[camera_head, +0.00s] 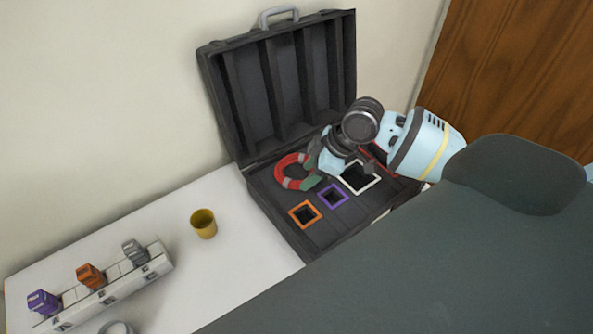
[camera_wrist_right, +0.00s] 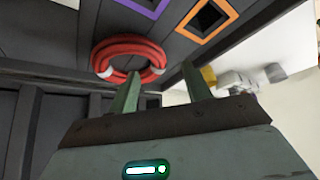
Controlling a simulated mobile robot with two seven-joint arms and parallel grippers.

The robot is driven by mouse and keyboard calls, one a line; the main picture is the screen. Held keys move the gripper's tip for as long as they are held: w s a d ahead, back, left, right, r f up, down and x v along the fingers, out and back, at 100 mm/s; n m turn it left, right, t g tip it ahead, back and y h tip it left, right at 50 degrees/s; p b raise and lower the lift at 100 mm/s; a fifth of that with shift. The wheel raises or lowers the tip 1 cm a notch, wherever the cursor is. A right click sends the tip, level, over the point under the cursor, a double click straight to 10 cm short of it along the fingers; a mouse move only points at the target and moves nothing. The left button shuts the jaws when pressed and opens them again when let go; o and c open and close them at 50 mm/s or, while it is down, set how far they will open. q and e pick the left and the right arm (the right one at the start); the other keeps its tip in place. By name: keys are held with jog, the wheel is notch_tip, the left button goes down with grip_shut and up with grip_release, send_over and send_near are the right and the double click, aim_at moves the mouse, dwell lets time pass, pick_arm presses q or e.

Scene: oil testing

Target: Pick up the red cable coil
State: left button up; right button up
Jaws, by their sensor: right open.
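The red cable coil (camera_head: 281,172) lies in the open black case, at the left of its base section. It also shows in the right wrist view (camera_wrist_right: 128,40) as a thick red ring with pale bands. My right gripper (camera_head: 313,167) is open at the coil's right side, its green fingers close to the ring. In the wrist view the fingers (camera_wrist_right: 160,82) are spread. The left finger overlaps the ring's near edge, and the other is to the right of the ring. I cannot tell whether either finger touches the coil. My left gripper is not in view.
The case's lid (camera_head: 290,85) stands open behind. Orange (camera_head: 292,217), purple (camera_head: 322,200) and white (camera_head: 345,188) framed slots are in the base. A yellow cup (camera_head: 203,224) and a white rack (camera_head: 120,290) with coloured blocks stand on the white table (camera_head: 235,265).

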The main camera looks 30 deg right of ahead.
aim_at(297, 182)
jog(key=shift+w+x, duration=0.15)
jog(key=shift+x, duration=1.1)
jog(key=shift+w+x, duration=0.1)
jog(key=shift+x, duration=1.15)
grip_shut()
